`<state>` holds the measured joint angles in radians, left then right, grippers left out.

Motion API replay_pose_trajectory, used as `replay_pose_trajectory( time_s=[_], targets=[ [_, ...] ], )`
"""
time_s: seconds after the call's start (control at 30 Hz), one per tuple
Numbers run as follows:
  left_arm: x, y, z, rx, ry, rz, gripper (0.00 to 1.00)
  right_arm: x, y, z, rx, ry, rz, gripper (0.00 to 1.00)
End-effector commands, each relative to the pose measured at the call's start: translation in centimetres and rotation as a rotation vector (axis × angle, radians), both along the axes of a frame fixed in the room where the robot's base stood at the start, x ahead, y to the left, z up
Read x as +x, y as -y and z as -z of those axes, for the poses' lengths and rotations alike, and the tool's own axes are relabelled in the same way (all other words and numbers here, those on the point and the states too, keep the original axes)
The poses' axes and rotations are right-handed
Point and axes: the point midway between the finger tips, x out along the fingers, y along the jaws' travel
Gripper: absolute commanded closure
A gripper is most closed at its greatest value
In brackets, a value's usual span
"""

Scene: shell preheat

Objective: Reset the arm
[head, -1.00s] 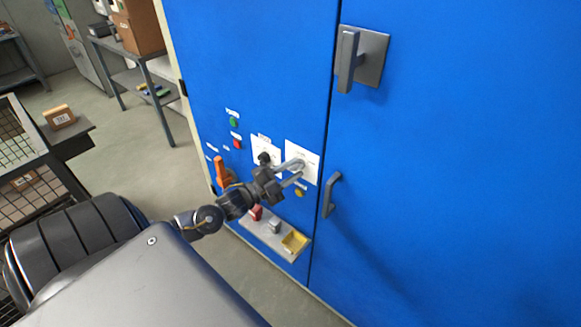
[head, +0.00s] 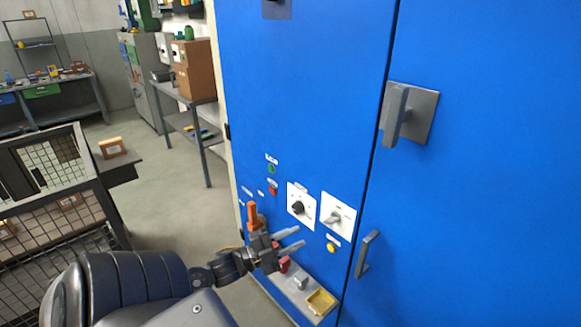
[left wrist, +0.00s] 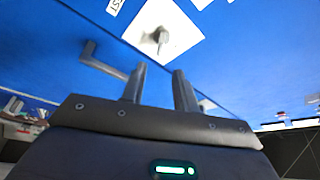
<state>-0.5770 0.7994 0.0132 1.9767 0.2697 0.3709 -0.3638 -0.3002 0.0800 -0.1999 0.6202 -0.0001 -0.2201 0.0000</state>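My left gripper (head: 289,240) is in front of the lower control panel of the blue cabinet (head: 300,110). Its two fingers stand apart with nothing between them. In the left wrist view the fingers (left wrist: 160,88) also show apart and empty. A grey selector switch (head: 336,217) on a white plate is above and right of the fingers, clear of them. It also shows in the left wrist view (left wrist: 158,38). A black knob (head: 298,208) sits on a white plate to its left. An orange handle (head: 253,216) is just left of the gripper. My right gripper is out of view.
A small shelf (head: 290,286) below the panel holds red and grey pieces and a yellow tray (head: 321,301). A door handle (head: 366,254) sticks out to the right. A wire cage cart (head: 45,190) and a side table (head: 190,122) stand left, with open floor between.

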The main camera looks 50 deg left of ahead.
Motion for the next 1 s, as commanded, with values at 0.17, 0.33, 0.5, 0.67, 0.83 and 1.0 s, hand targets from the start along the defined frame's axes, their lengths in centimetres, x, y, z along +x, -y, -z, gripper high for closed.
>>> replay_pose_trajectory(
  time_s=[0.17,0.33,0.5,0.67,0.83,1.0],
  targets=[
    [-0.6,-0.2,0.1,0.001,0.000,0.000,0.70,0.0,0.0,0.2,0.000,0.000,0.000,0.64],
    [-0.6,-0.2,0.1,0.001,0.000,0.000,0.70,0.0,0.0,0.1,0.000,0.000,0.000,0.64],
    [-0.6,-0.2,0.1,0.001,0.000,0.000,0.70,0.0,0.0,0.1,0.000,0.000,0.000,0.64],
    [-0.5,-0.2,0.1,0.001,0.000,0.000,0.70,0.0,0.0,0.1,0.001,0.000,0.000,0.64],
    [-0.3,-1.1,1.6,-0.036,-0.073,-0.028,0.70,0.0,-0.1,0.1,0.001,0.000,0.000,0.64],
    [-1.1,-5.9,10.3,-0.060,-0.312,-0.165,0.70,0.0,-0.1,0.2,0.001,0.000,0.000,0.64]
  ],
)
